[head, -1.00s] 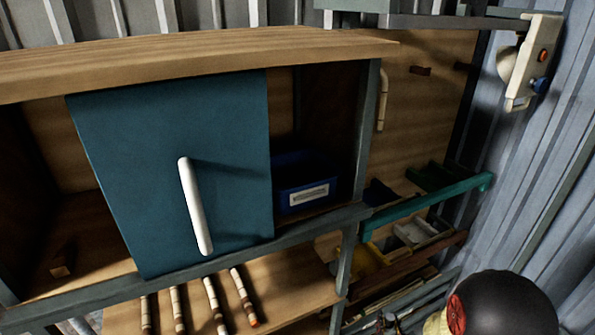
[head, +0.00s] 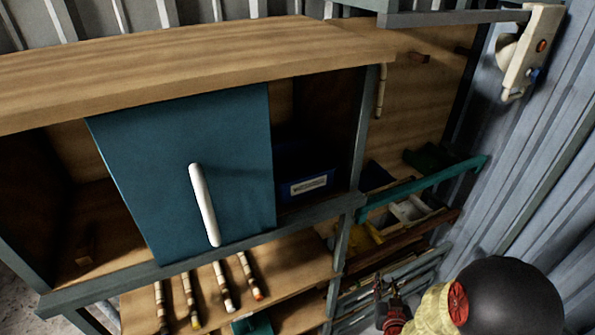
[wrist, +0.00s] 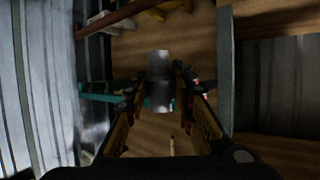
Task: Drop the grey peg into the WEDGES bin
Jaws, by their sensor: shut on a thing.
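A grey peg (wrist: 160,82) stands between the two fingers of my gripper (wrist: 160,92) in the wrist view, and the fingers are shut on it. In the head view my gripper (head: 388,292) is low, right of the cabinet and in front of the lower shelves; the peg cannot be made out there. A blue bin (head: 293,201) with a white label sits inside the cabinet, right of the teal door. The label is too small to read surely. The door hides part of the bin's left side. My gripper is apart from the bin, below and right of it.
The teal sliding door (head: 150,190) with a white handle (head: 204,205) covers the cabinet's middle. A teal rail (head: 425,190) juts out at the right. Several banded sticks (head: 222,285) lie on the lower shelf. A yellow bin (head: 366,243) stands right of the cabinet post.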

